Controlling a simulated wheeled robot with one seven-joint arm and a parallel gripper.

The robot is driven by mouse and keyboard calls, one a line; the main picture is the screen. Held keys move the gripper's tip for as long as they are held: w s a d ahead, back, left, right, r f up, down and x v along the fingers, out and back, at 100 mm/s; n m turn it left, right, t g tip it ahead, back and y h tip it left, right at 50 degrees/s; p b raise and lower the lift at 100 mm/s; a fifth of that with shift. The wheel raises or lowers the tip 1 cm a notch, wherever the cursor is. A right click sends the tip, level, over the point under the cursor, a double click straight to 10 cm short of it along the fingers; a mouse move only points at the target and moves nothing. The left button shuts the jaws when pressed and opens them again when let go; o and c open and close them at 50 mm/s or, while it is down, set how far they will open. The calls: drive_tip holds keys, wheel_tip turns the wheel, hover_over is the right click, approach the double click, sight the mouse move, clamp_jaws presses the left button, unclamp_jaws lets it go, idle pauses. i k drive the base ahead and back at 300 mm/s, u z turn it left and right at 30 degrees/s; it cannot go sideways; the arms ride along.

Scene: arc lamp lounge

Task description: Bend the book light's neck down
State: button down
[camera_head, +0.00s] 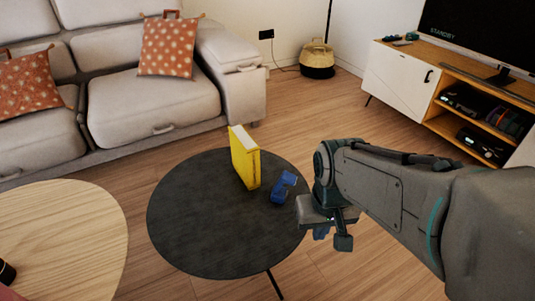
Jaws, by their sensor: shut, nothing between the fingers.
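A small blue object (283,187), which looks like the book light, is on the dark round table (190,237), just right of a yellow book (243,157). The book stands upright. The blue object is too small in view to make out how its neck is bent. My gripper (333,238) is at the table's right edge, to the right of and nearer than the blue object, and apart from it in the picture. It points down and is shut with nothing held. A bit of blue shows beside its fingers; I cannot tell what it is.
A pale wooden round table (75,240) stands at the lower left. A light sofa (150,105) with patterned cushions is behind. The dark table's left and front are clear.

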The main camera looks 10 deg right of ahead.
sight(288, 177)
drive_tip(key=k, duration=1.05)
drive_tip(key=u, duration=0.85)
drive_tip(key=i, duration=1.5)
drive_tip(key=z, duration=0.75)
